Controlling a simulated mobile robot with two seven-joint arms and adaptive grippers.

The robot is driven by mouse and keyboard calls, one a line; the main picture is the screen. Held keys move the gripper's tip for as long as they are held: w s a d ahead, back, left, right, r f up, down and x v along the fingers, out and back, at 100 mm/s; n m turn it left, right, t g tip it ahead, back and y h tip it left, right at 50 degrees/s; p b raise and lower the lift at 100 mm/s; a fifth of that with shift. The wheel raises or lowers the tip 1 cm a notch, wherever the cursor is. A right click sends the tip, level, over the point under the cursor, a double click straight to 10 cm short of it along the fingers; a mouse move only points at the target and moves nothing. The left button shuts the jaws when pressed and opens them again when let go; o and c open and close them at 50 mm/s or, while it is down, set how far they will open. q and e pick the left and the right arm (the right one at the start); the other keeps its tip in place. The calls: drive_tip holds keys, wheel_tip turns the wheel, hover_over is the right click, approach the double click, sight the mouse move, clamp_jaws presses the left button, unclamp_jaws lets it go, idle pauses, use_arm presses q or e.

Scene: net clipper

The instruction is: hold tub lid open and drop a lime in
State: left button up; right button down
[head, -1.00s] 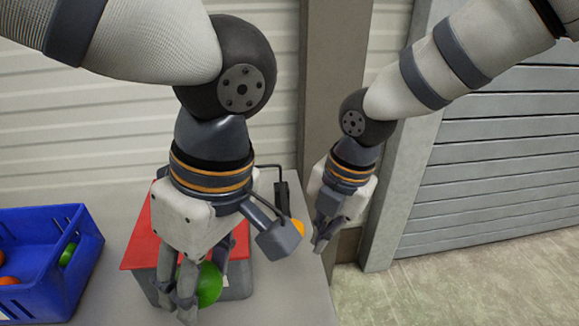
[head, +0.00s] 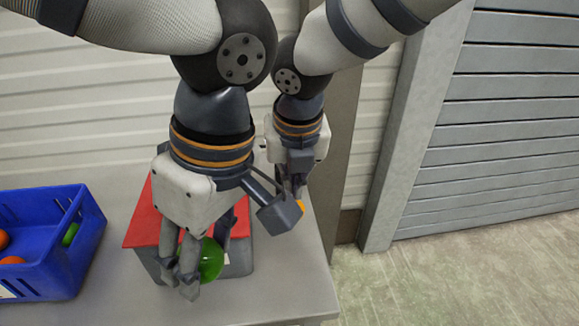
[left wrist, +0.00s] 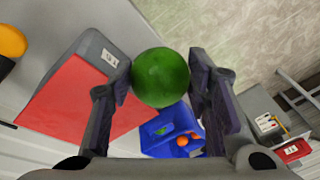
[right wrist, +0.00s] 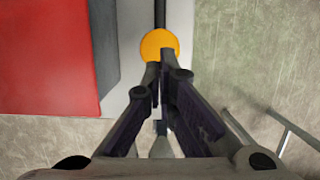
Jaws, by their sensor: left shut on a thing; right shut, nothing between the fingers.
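The grey tub (head: 237,262) has a red lid (head: 142,228) that lies flat, closed as far as I can see. My left gripper (head: 190,275) is shut on a green lime (head: 212,260), held in front of and over the tub's near side. The lime also shows between the fingers in the left wrist view (left wrist: 160,78). An orange knob (right wrist: 160,45) on a black rod (right wrist: 160,12) is beside the tub. My right gripper (right wrist: 165,80) is shut and empty, its tips at the knob's near edge; I cannot tell if they touch.
A blue crate (head: 75,262) with orange fruits (head: 3,240) and another green lime (head: 70,235) stands left of the tub. The grey table (head: 120,290) has bare room at the front. Its right edge is close to the knob, with open floor (head: 470,280) beyond.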

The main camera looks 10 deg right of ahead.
drive_tip(key=shift+f, duration=0.15)
drive_tip(key=shift+x, duration=1.1)
drive_tip(key=shift+x, duration=1.25)
drive_tip(key=shift+w, duration=0.1)
drive_tip(key=shift+w+f, duration=0.1)
drive_tip(key=shift+f, duration=0.25)
drive_tip(key=shift+s+x, duration=0.2)
drive_tip(key=shift+x, duration=0.7)
drive_tip(key=shift+s+x, duration=0.25)
drive_tip(key=shift+x, duration=0.6)
drive_tip(key=shift+f, duration=0.1)
